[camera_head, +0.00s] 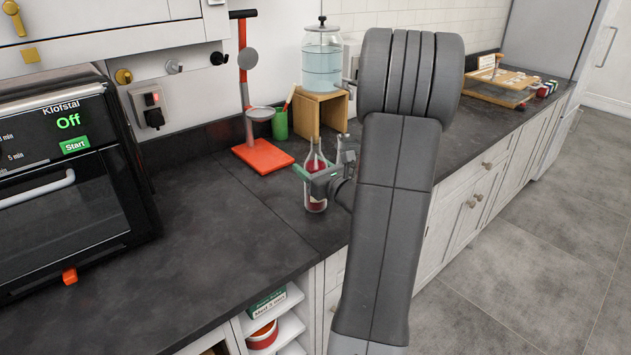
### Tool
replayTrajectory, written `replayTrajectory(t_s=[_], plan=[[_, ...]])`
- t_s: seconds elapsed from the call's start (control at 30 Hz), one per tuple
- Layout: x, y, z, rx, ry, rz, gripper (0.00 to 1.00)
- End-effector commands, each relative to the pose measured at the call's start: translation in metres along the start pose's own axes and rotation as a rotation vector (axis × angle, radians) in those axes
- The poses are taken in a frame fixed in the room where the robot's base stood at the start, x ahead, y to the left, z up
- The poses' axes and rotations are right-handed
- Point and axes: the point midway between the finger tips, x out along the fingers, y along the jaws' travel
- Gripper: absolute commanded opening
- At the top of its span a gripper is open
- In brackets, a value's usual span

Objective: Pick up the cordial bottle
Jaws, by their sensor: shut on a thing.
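The cordial bottle (315,204) is clear glass with red liquid in it and a narrow neck. It is upright near the front of the dark counter. My gripper (317,178) is shut on it around the middle of its body, coming from the right. The green-grey finger crosses in front of the bottle and hides part of it. I cannot tell whether the bottle's base touches the counter.
A red stand (263,156), a green cup (280,124) and a glass dispenser (322,62) on a wooden box (319,110) stand behind. A black oven (66,185) is at left. The counter (215,235) between oven and bottle is clear.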

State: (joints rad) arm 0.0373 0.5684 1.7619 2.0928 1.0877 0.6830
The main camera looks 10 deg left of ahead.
Motion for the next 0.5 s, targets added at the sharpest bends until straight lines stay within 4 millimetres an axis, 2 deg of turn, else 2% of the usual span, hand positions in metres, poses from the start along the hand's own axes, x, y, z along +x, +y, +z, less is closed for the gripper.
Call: replayTrajectory(t_s=[0.27, 0.5], plan=[[0.0, 0.0, 0.009, -0.002, -0.004, 0.001, 0.11], [0.0, 0.001, 0.048, -0.007, -0.006, 0.001, 0.11]])
